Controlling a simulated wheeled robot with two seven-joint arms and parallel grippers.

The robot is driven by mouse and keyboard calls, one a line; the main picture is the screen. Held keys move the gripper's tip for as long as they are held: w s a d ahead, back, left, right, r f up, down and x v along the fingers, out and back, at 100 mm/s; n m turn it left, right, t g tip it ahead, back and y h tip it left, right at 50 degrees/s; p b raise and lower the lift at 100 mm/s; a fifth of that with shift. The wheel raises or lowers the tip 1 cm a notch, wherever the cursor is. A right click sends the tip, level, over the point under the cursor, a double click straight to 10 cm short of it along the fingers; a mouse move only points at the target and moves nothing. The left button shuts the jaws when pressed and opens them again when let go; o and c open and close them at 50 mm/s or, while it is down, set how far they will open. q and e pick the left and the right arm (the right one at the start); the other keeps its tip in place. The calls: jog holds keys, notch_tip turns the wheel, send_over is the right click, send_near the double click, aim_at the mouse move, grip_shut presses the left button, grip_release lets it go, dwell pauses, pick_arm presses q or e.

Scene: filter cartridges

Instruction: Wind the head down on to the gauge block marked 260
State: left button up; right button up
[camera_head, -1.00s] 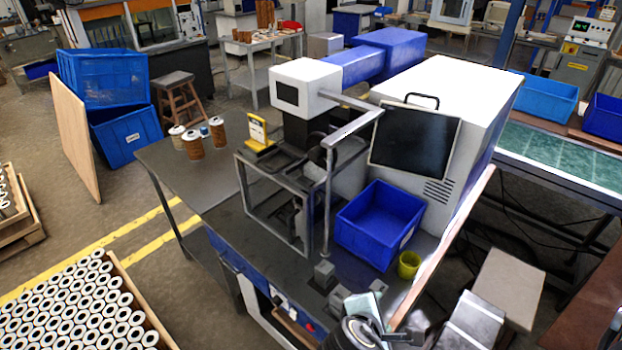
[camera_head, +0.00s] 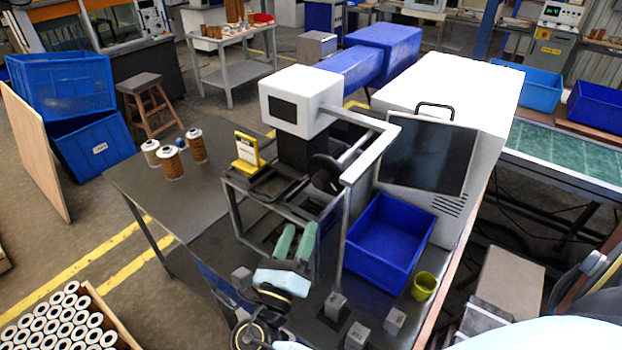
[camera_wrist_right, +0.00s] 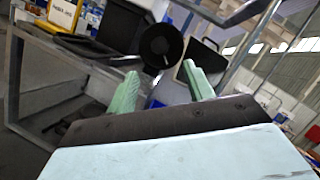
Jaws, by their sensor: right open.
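The machine head (camera_head: 300,98) is a white box with a dark panel, above a dark block on a grey frame. A dark round handwheel (camera_head: 325,172) sits at its front right; it also shows in the right wrist view (camera_wrist_right: 160,45). Small grey gauge blocks (camera_head: 335,304) stand on the table near the front; their marks are too small to read. My right gripper (camera_head: 296,236) is open and empty, its two green fingers in front of the frame, below and apart from the handwheel. In the wrist view the fingers (camera_wrist_right: 160,85) point toward it. My left gripper is not seen.
A blue bin (camera_head: 360,270) and a yellow cup (camera_head: 424,286) stand right of the frame. A thin upright post (camera_head: 346,235) rises between frame and bin. A yellow-framed card (camera_head: 247,150) and brown cartridges (camera_head: 172,163) are at left. The left tabletop is largely clear.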

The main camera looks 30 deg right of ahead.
aim_at(318, 185)
jog(key=p+x, duration=0.2)
jog(key=x, duration=0.8)
jog(key=shift+r, duration=0.1)
jog(key=shift+w+d+p, duration=0.3)
jog(key=shift+d, duration=0.05)
jog(key=shift+w+d+r, duration=0.1)
jog(key=shift+w+d, duration=0.05)
jog(key=shift+w, duration=0.05)
jog(key=shift+d, duration=0.1)
jog(key=shift+c, duration=0.2)
jog(key=c, duration=0.9)
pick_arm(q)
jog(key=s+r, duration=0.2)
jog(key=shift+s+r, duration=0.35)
pick_arm(e)
jog(key=shift+c, duration=0.2)
